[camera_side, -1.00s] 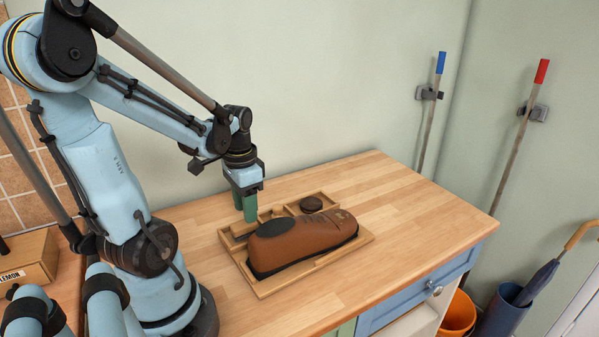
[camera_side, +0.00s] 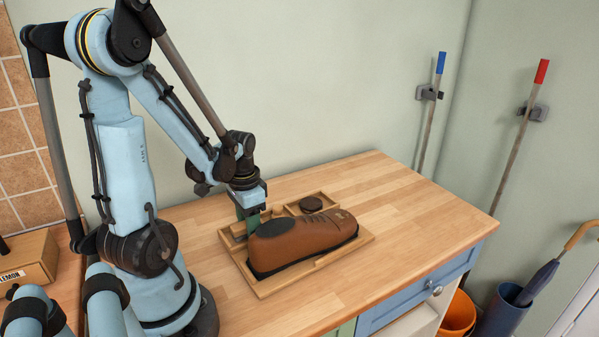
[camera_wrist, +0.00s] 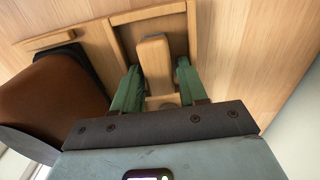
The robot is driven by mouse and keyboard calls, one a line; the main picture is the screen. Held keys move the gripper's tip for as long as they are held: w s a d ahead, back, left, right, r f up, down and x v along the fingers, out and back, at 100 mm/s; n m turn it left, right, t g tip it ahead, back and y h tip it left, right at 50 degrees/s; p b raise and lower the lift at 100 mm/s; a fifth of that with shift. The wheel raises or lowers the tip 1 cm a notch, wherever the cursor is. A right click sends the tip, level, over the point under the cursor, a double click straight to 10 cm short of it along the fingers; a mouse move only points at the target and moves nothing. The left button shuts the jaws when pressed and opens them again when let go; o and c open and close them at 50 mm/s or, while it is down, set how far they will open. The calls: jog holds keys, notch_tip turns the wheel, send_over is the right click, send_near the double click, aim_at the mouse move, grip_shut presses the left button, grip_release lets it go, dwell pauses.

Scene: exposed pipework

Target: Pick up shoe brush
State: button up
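The shoe brush (camera_wrist: 155,62), a wooden bar-shaped piece, lies in a compartment of the wooden tray (camera_side: 318,267). In the wrist view it sits between the two green fingers of my gripper (camera_wrist: 158,75). The fingers are apart, one on each side of it, with a visible gap at least on the right side. In the side view my gripper (camera_side: 250,222) is low at the tray's back left, its fingertips partly hidden behind the shoe. The brush is mostly hidden there.
A brown shoe (camera_side: 310,240) fills the tray's front and stands close beside my fingers; it also shows in the wrist view (camera_wrist: 50,100). A round dark tin (camera_side: 311,204) sits in a back compartment. The wooden worktop (camera_side: 415,215) is clear to the right.

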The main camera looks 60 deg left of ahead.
jog(key=c, duration=0.7)
jog(key=shift+r, duration=0.1)
jog(key=shift+r, duration=4.95)
